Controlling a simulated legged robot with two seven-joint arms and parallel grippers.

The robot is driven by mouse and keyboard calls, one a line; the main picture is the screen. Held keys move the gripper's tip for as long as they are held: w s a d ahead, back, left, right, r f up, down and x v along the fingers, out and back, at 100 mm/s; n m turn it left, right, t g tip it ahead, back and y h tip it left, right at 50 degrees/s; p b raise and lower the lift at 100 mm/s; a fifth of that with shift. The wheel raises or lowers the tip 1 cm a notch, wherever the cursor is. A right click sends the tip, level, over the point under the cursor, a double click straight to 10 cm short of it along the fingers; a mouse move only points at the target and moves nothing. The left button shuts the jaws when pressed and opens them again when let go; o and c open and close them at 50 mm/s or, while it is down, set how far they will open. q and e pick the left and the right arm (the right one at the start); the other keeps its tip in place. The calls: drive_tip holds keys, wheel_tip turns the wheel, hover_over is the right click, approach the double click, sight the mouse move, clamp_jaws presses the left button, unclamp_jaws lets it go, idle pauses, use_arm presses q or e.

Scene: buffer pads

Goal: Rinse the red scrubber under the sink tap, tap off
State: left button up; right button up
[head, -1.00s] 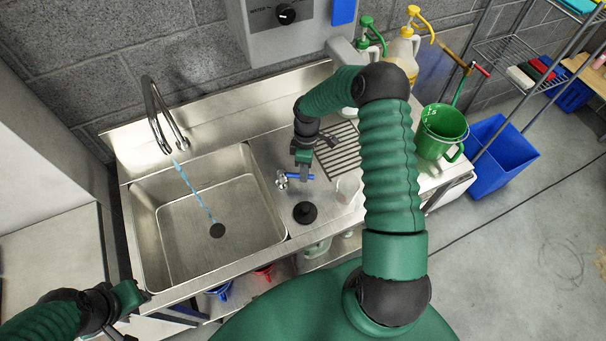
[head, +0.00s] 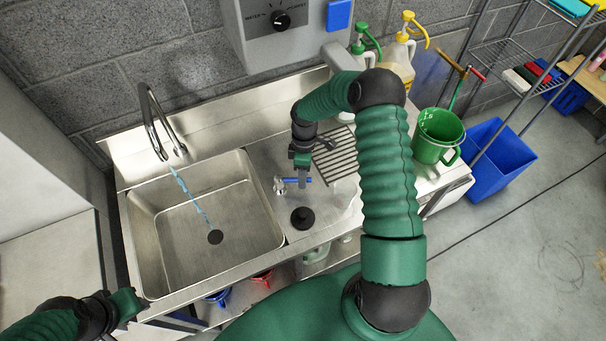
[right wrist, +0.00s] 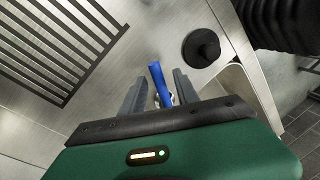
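Blue water runs from the sink tap (head: 165,130) into the steel sink (head: 190,258), toward its dark drain. A valve with a blue lever (head: 290,180) stands on the counter right of the sink. My right gripper (head: 303,178) is at this lever. In the right wrist view, the blue lever (right wrist: 159,82) stands between the two grey fingers of my right gripper (right wrist: 160,92), with gaps visible beside it. My left gripper (head: 132,304) is at the sink's front left corner; its fingers are unclear. I cannot pick out the red scrubber for certain; a red block (head: 539,69) lies on the wire rack.
A black plug (head: 302,217) sits on the counter in front of the valve. A drain grate (head: 335,155), pump jugs (head: 399,55) and a green bucket (head: 437,134) are farther right. A blue bin (head: 497,160) stands on the floor. A grey dispenser box (head: 280,52) hangs above.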

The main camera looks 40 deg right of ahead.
drive_tip(key=shift+w+r, duration=0.15)
drive_tip(key=shift+r, duration=0.2)
wheel_tip(320, 180, up, 16)
drive_tip(key=w+d+b, duration=0.2)
drive_tip(key=b, duration=0.1)
drive_tip(key=shift+d+f, duration=0.15)
drive_tip(key=shift+d, duration=0.05)
